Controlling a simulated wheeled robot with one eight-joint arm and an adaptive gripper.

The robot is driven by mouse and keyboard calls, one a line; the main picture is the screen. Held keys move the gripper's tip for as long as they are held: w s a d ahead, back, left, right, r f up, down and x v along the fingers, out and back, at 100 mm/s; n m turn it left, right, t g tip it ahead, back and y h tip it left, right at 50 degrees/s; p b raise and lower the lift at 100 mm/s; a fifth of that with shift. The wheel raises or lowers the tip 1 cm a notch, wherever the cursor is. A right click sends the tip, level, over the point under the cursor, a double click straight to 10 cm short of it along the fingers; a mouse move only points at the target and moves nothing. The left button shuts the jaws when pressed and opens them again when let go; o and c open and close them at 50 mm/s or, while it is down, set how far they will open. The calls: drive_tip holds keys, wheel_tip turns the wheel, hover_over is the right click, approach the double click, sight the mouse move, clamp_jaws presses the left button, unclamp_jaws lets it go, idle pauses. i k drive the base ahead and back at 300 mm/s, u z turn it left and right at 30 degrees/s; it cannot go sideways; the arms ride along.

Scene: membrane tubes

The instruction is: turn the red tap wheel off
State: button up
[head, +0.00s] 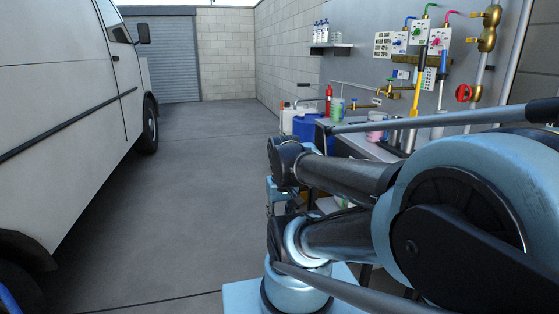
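The red tap wheel (463,93) is on the right side of the head view, beside brass pipework on the wall. It faces partly toward me; its on or off position cannot be read at this size. My arm fills the lower right, well below and in front of the wheel. I cannot make out my gripper's fingers anywhere in the view. Nothing of mine is seen touching the wheel.
A work bench (345,139) along the right wall carries bottles and containers. Blue and white jugs (306,126) stand by its far end. A brass valve (489,28) and coloured hoses hang above. A white van (70,110) is left. The concrete floor (195,190) between is clear.

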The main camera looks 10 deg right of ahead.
sight(461, 89)
drive_tip(key=i, duration=1.1)
drive_tip(key=z, duration=1.3)
